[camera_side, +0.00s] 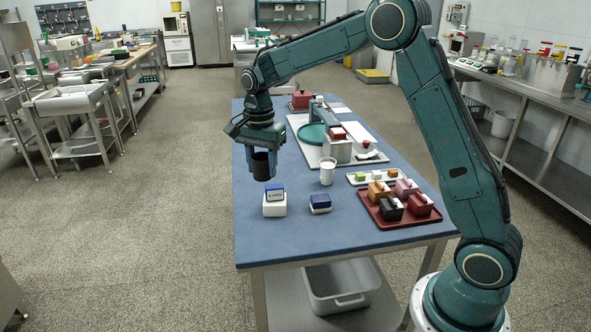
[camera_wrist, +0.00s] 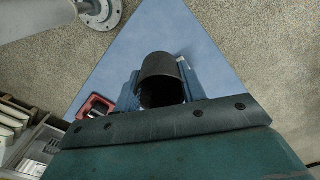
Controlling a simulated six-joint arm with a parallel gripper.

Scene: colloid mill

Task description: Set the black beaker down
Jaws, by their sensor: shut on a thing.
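The black beaker (camera_side: 261,166) is held upright between the fingers of my gripper (camera_side: 261,160), over the left part of the blue table (camera_side: 330,238). In the side view it looks to be above the tabletop, but the exact gap under it is hard to judge. In the wrist view the beaker (camera_wrist: 161,78) shows its dark open mouth, with a blue finger of my gripper (camera_wrist: 160,92) on each side. The gripper is shut on it.
A white cup (camera_side: 327,172) stands right of the beaker. A white block with a dark blue top (camera_side: 274,206) and a smaller blue-topped block (camera_side: 320,204) stand in front. A red tray (camera_side: 387,221) holds several coloured blocks. The table's front left is clear.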

